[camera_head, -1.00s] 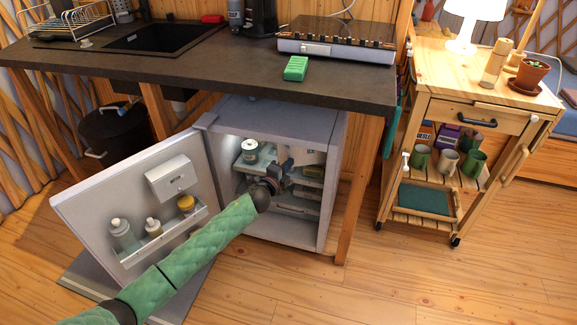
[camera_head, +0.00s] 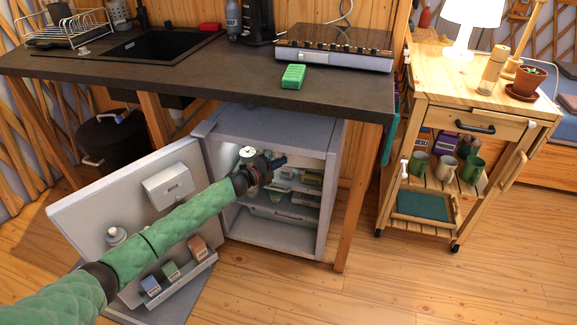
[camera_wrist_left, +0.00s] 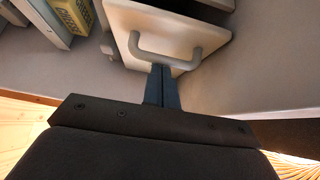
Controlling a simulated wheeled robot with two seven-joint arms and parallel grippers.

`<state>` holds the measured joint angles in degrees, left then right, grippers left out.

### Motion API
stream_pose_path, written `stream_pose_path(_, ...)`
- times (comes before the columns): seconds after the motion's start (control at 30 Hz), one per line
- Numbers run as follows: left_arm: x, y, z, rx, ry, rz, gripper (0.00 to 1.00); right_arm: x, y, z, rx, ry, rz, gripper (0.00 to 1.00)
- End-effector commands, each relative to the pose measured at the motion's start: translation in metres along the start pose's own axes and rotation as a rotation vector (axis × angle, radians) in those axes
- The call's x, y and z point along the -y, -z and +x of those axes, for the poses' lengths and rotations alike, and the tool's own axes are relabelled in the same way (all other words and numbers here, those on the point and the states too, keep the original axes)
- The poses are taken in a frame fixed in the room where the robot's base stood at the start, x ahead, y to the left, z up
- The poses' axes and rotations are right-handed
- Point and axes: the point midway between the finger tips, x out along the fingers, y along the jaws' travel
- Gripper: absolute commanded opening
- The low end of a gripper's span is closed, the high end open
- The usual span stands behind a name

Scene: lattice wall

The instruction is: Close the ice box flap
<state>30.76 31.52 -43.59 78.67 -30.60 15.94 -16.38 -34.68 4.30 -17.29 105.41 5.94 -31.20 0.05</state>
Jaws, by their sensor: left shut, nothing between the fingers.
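The ice box flap (camera_wrist_left: 150,28) is a pale panel with rounded corners and a grey bar handle (camera_wrist_left: 196,58), seen in the left wrist view. A dark gap shows along its far edge, so it does not look flush there. My left gripper (camera_wrist_left: 163,78) is shut and empty, its two dark fingers together with tips at the handle; I cannot tell whether they touch it. In the head view my left gripper (camera_head: 275,162) is in the upper part of the open small fridge (camera_head: 270,122), and I cannot make out the flap there. My right gripper is not in view.
The fridge door (camera_head: 85,212) stands wide open to the left, with bottles and cartons in its racks, partly behind my left arm. Shelves with food (camera_head: 300,178) lie below the gripper. The countertop (camera_head: 200,70) is above.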

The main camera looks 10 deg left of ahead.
Motion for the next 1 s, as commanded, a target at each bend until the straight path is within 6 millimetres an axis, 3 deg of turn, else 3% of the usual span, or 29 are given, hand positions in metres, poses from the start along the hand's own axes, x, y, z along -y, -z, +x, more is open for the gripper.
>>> stream_pose_path(0.4,0.000,-0.027,-0.004,0.007,-0.001,-0.001,0.00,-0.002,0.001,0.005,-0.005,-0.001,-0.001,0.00)
stream_pose_path(1.0,0.003,-0.032,-0.002,0.013,0.002,0.001,0.00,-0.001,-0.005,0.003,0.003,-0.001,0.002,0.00)
